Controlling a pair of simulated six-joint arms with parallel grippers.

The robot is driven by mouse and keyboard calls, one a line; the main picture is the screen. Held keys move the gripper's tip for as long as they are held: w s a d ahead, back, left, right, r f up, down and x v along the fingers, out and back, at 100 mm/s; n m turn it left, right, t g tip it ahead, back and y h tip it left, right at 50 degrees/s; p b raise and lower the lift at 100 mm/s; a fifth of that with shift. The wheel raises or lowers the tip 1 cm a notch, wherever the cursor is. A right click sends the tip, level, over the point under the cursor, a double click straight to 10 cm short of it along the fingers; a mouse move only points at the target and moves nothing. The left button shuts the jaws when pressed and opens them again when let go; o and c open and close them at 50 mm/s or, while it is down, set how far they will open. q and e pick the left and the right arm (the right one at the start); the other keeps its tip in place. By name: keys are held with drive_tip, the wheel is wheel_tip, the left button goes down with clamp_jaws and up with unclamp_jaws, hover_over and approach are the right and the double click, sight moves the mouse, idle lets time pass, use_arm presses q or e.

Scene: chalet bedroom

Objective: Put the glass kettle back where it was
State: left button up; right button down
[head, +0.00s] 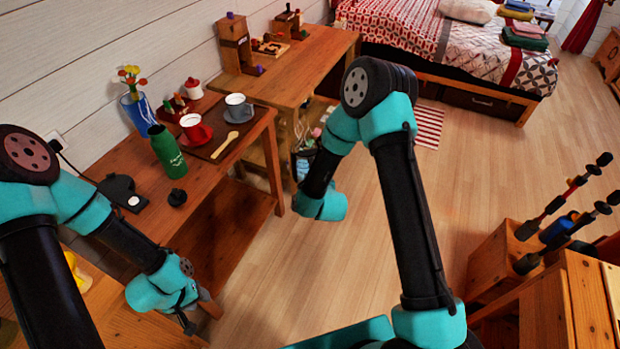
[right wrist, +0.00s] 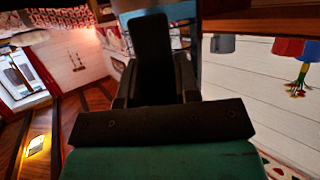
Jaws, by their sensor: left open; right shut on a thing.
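My right gripper (right wrist: 150,60) is shut in the right wrist view, with dark fingers in the middle. In the head view its fingers are hidden behind my own wrist. Faint glassy outlines (head: 300,128) just beyond that wrist, in front of the far desk's leg, look like the glass kettle, but I cannot make out its full shape. A flat black base (head: 118,187) with a small pale spot lies on the wooden side table (head: 222,192), with nothing on it. My left gripper (head: 190,318) is open and empty, low beside that table's near end.
The floor (head: 265,290) between table and right-hand crate (head: 492,265) is clear.

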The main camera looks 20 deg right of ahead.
wheel_tip(320, 180, up, 17)
drive_tip(key=s+a, duration=0.2)
drive_tip(key=shift+s, duration=0.4)
drive_tip(key=shift+f, duration=0.1)
